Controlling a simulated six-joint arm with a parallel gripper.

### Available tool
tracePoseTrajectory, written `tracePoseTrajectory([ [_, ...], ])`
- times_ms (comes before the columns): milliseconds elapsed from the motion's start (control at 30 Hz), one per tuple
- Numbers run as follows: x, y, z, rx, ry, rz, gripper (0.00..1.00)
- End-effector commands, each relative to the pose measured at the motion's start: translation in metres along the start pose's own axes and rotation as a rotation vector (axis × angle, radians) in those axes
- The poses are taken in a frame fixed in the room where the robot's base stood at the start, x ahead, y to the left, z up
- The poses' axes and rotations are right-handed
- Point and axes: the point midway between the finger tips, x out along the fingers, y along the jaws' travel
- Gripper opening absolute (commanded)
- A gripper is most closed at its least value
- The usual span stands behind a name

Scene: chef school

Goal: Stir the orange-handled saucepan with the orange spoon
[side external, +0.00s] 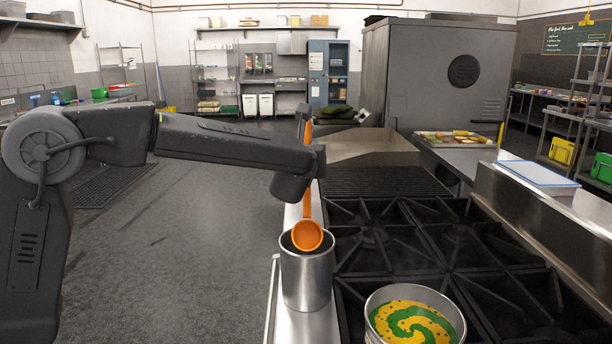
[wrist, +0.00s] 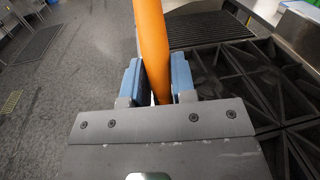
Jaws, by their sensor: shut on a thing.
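The orange spoon (side external: 307,236) hangs upright, bowl down, at the mouth of a steel canister (side external: 306,282) in the side view. I cannot tell whether the bowl is just inside the canister or above it. My gripper (wrist: 157,82) is shut on the spoon's orange handle (wrist: 153,40), between its two blue-grey pads in the wrist view. In the side view my arm's end partly hides the grip. A metal pan (side external: 372,318) with yellow and green swirled contents (side external: 415,322) stands at the bottom edge; no handle of it shows.
Black burner grates (side external: 385,245) fill the stovetop right of the canister. A steel ledge (side external: 540,220) with a blue-rimmed white tray (side external: 538,178) borders the right. Open floor is on the left.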

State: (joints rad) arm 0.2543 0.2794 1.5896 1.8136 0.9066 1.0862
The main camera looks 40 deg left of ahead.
Motion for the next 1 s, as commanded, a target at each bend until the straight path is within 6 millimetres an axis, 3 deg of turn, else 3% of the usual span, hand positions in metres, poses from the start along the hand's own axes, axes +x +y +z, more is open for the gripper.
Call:
tracePoseTrajectory([
  [133, 0.0, -0.002, 0.023, -0.004, -0.003, 0.001, 0.01],
  [367, 0.0, -0.006, 0.04, -0.001, -0.003, 0.0, 0.01],
  [533, -0.013, -0.036, 0.044, -0.009, -0.055, 0.001, 0.01],
  [667, -0.041, -0.081, 0.045, -0.027, -0.145, 0.01, 0.01],
  [800, -0.085, -0.13, 0.047, -0.047, -0.26, 0.025, 0.01],
  [1000, -0.149, -0.175, 0.047, -0.066, -0.388, 0.038, 0.01],
])
